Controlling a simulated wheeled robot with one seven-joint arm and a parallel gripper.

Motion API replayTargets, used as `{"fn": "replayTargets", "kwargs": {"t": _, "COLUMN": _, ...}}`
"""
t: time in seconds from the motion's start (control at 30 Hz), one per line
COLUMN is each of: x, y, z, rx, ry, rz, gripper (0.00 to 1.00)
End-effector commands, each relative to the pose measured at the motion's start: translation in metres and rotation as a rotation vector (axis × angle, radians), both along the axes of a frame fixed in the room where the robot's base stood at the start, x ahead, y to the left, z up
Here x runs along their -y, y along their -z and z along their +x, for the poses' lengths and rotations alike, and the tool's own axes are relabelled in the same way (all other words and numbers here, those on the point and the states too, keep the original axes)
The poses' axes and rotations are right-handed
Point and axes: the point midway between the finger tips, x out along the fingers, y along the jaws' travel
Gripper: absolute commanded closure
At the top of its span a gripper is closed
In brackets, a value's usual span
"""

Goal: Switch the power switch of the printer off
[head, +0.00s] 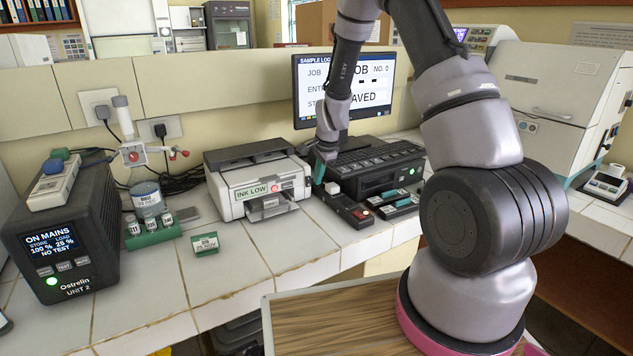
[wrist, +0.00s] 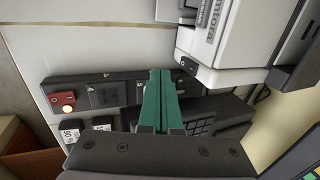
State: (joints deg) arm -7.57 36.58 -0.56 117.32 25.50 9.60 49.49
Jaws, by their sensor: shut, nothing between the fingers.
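The white and grey printer (head: 240,192) stands mid-bench with an INK LOW label and a lit red-orange light on its front. In the wrist view the printer (wrist: 225,48) is at the upper right. A small dark rocker-like part (wrist: 188,65) shows on its near corner; its position is too small to tell. My gripper (head: 319,172) is just right of the printer, pointing down above a black power strip (head: 346,206). Its green fingers (wrist: 160,100) are shut and empty. The strip (wrist: 125,92) carries a red switch (wrist: 62,99) beside a lit lamp.
A black unit (head: 378,172) with a green light stands right of the strip, before a monitor (head: 344,90). A black UPS (head: 65,235), a green vial rack (head: 153,235) and a JOB card (head: 206,244) are on the left. Bench tiles before the printer are clear.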

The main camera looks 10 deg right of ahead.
Motion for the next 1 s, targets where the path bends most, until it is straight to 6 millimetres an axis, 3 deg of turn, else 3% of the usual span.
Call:
{"fn": "replayTargets", "kwargs": {"t": 0.5, "x": 0.008, "y": -0.070, "z": -0.023, "rx": 0.001, "ry": 0.000, "rz": -0.001, "gripper": 1.00}}
{"fn": "replayTargets", "kwargs": {"t": 0.7, "x": 0.009, "y": -0.081, "z": -0.028, "rx": -0.002, "ry": 0.000, "rz": -0.001, "gripper": 1.00}}
{"fn": "replayTargets", "kwargs": {"t": 1.0, "x": 0.009, "y": -0.082, "z": -0.028, "rx": -0.003, "ry": 0.001, "rz": -0.001, "gripper": 1.00}}
